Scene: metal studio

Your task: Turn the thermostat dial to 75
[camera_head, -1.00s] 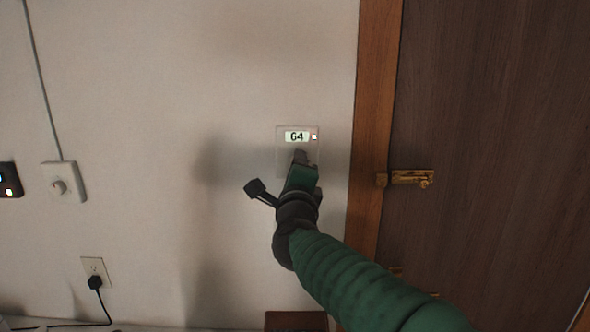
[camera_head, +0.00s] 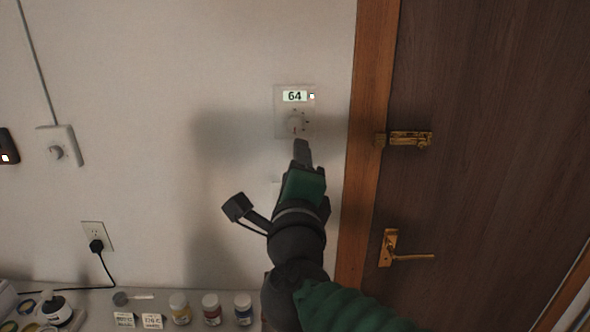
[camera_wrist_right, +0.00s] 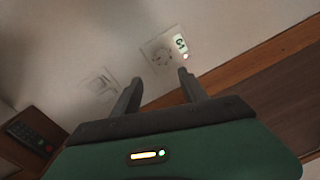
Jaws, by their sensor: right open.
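The thermostat (camera_head: 282,104) is a pale plate on the wall, left of the door frame. The thermostat dial (camera_wrist_right: 161,56) lies beyond the fingertips there. My left gripper is not in view.
A wooden door with a brass bolt (camera_head: 410,139) and handle (camera_head: 408,256) is at the right. Several small jars (camera_head: 212,308) stand on the surface below.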

